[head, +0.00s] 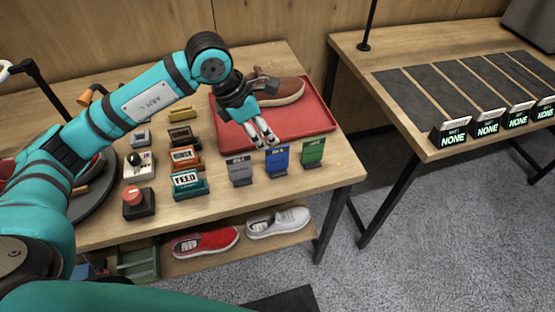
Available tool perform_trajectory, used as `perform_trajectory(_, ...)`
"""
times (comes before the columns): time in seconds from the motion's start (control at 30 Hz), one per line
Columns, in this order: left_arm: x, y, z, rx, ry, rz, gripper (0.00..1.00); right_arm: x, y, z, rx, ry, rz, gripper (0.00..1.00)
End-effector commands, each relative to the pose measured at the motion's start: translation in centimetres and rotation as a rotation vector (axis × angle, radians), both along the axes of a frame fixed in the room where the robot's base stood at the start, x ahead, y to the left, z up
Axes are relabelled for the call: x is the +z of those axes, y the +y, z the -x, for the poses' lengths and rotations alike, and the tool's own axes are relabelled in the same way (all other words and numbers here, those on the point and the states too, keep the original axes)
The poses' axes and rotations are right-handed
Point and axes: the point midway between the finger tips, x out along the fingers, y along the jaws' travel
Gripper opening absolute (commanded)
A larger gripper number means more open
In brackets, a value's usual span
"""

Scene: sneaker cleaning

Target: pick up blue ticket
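The blue ticket (277,161) stands upright in a holder near the front edge of the table, between a grey ticket (240,170) on its left and a green ticket (312,153) on its right. My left gripper (268,144) points down just above and behind the blue ticket, over the front of the red tray. Its two pale fingers look a little apart, with nothing seen between them. It appears not to hold the ticket. My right gripper is out of view.
The red tray (318,122) holds a brown shoe (282,91). Labelled blocks, including a FEED block (188,184), and a red button (133,197) stand to the left. Red (205,242) and white (278,222) shoes lie on the lower shelf. A second table (365,62) stands right.

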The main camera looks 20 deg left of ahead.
Motion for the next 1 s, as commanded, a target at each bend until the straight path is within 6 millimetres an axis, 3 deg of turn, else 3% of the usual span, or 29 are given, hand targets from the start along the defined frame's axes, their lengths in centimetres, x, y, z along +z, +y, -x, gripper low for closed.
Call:
perform_trajectory(0.1, -2.0, -0.8, -0.4, 0.000, 0.005, 0.001, 0.32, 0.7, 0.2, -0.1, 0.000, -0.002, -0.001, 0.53)
perform_trajectory(0.43, -4.5, -1.6, -0.9, 0.000, 0.004, 0.002, 0.32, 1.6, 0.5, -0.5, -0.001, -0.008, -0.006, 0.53)
perform_trajectory(0.7, -8.1, -2.7, -1.5, 0.001, 0.002, 0.002, 0.32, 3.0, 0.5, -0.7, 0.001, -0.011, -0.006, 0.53)
perform_trajectory(1.0, -8.7, -2.8, -1.6, 0.000, 0.000, 0.002, 0.32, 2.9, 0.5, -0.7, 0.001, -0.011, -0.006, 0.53)
